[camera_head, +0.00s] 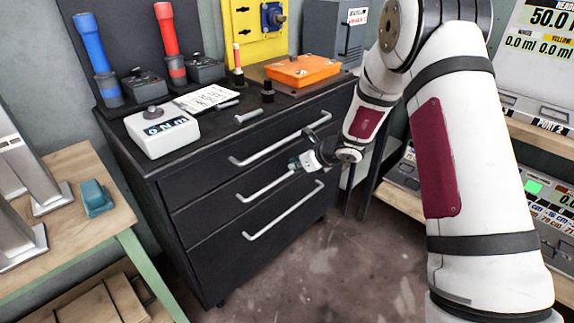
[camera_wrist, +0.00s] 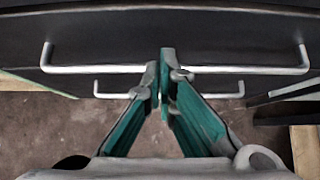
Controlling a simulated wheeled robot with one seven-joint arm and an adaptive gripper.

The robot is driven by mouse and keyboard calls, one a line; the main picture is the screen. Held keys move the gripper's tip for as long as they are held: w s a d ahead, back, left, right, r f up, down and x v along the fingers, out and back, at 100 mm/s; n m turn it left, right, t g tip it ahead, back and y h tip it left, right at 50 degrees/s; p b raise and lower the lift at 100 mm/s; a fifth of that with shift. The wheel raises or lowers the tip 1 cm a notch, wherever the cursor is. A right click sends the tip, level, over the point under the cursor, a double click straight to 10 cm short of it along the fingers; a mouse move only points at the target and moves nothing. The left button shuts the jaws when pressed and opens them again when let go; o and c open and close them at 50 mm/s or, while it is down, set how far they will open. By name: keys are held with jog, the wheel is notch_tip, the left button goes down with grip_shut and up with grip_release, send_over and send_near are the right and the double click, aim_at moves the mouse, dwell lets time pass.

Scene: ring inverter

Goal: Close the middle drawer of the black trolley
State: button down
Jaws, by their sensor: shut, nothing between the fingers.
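The black trolley (camera_head: 183,255) stands against the wall with three drawers, each with a long silver handle. The middle drawer (camera_head: 205,212) looks flush or nearly flush with the drawers above and below; a small gap cannot be told. My gripper (camera_head: 297,164) is shut and empty at the right part of the middle handle (camera_head: 262,188). In the wrist view the fingertips (camera_wrist: 166,62) meet at the middle of the upper handle in view (camera_wrist: 95,70), overlapping it; contact cannot be told. The bottom drawer's handle (camera_head: 284,212) is below.
A wooden bench (camera_head: 105,225) stands at left and instruments at right. The floor in front (camera_head: 330,270) is clear.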

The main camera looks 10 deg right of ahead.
jog(key=p+v, duration=0.2)
jog(key=v, duration=0.7)
jog(key=s+a+r+n+g+y, duration=0.1)
jog(key=s+a+r+n, duration=0.35)
jog(key=r, duration=0.25)
jog(key=s+a+r+n+g+y, duration=0.1)
jog(key=s+a+r+n, duration=0.2)
jog(key=s+r+n, duration=0.3)
jog(key=s+a+r+n+g, duration=0.2)
jog(key=s+r+n, duration=0.4)
jog(key=s, duration=0.4)
jog(key=s+d+n+g+h, duration=0.2)
jog(key=s+d+n+h, duration=0.3)
jog(key=s, duration=0.8)
jog(key=s+d+n+g+h, duration=0.1)
jog(key=s+d+n+h, duration=0.2)
jog(key=s+d+n, duration=0.7)
jog(key=s+a+r+m+t+p, duration=0.1)
jog(key=r+p, duration=0.8)
jog(key=r, duration=0.1)
jog(key=s+a+r+m+t+p, duration=0.1)
jog(key=s+a+r+t+p, duration=0.1)
jog(key=r+p, duration=0.7)
jog(key=shift+a+r+m, duration=0.25)
jog(key=shift+r+m, duration=0.1)
jog(key=shift+r, duration=0.3)
